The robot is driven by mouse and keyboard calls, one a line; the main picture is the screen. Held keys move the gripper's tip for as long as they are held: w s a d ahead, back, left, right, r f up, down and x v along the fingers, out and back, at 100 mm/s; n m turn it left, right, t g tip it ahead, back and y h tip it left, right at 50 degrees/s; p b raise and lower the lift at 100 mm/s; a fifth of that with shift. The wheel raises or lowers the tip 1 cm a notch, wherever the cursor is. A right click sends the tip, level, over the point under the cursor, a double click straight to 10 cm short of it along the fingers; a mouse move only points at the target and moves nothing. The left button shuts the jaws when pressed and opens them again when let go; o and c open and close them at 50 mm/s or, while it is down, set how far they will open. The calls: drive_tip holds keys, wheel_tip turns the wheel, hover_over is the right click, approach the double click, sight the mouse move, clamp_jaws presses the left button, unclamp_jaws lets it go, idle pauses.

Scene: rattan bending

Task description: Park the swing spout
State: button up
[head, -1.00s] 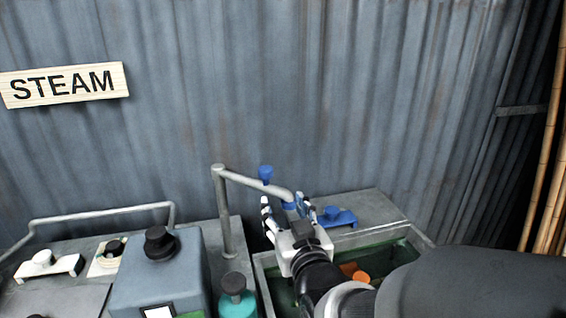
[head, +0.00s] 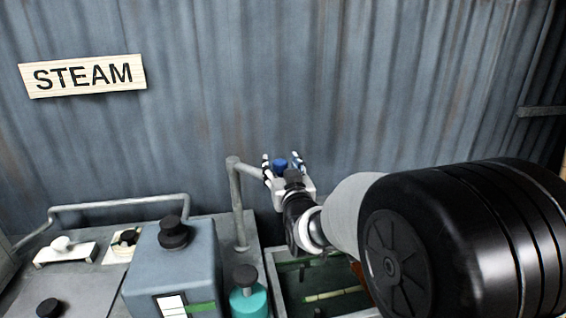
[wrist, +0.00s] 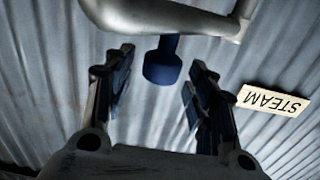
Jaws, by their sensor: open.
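The swing spout is a grey pipe (head: 237,205) with an upright post on the bench and an arm reaching right at its top. Its outer end is hidden behind my gripper in the head view. A blue knob (head: 281,165) on the spout arm shows between my fingers. In the wrist view the grey spout arm (wrist: 165,18) crosses the top, and the blue knob (wrist: 162,62) sits between the fingertips with gaps on both sides. My gripper (head: 283,167) is open around the knob; it also shows in the wrist view (wrist: 160,72).
A green-lined tank (head: 335,297) lies below my arm. A teal bottle (head: 249,300) and a blue-grey box with a black knob (head: 172,270) stand left of it. A corrugated wall (head: 330,90) with a STEAM sign (head: 82,76) is close behind.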

drive_tip(key=shift+x, duration=1)
clamp_jaws()
